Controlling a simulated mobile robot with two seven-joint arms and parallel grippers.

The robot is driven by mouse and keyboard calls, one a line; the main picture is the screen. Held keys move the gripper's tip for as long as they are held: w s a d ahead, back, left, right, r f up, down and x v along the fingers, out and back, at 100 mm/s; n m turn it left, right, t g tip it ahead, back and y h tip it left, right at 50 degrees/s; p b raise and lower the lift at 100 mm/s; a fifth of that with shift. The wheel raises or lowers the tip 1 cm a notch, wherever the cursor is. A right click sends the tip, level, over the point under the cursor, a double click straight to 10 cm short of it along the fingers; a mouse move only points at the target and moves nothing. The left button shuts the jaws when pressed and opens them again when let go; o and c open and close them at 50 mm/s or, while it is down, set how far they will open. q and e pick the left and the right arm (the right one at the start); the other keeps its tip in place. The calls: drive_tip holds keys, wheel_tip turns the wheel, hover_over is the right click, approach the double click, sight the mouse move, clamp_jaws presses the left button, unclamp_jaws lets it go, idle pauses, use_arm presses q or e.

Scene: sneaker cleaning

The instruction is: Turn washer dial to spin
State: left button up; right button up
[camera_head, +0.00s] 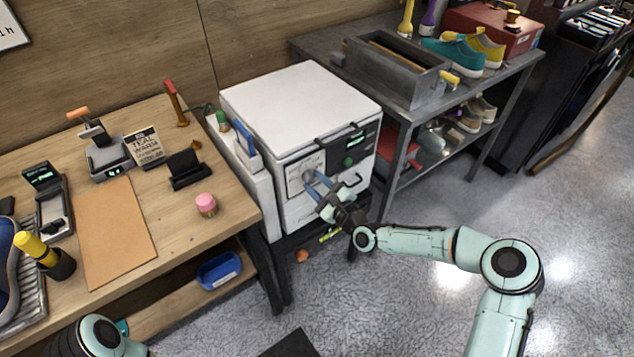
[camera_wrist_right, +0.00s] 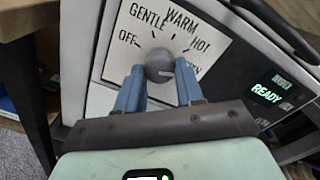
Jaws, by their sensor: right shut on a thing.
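The white washer (camera_head: 300,105) stands between the wooden bench and the metal shelf. Its grey dial (camera_wrist_right: 158,64) sits on a white label plate (camera_wrist_right: 215,28) marked OFF, GENTLE, WARM, HOT and a last label partly hidden by a finger. A pale mark on the dial points roughly right, toward the partly hidden label; its exact setting is unclear. My right gripper (camera_head: 315,183) is at the washer's front, its blue fingers on both sides of the dial and shut on it, also in the right wrist view (camera_wrist_right: 158,88). My left gripper is out of view.
The washer's display (camera_wrist_right: 272,90) reads READY. The wooden bench (camera_head: 225,225) lies left, and the metal shelf (camera_head: 395,120) with shoes lies right. Open floor (camera_head: 420,290) is in front.

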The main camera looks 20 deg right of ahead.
drive_tip(key=shift+m, duration=0.7)
drive_tip(key=o, duration=1)
drive_tip(key=shift+o, duration=0.2)
drive_tip(key=p+v, duration=0.1)
drive_tip(key=v, duration=1.2)
drive_tip(key=shift+s, duration=0.2)
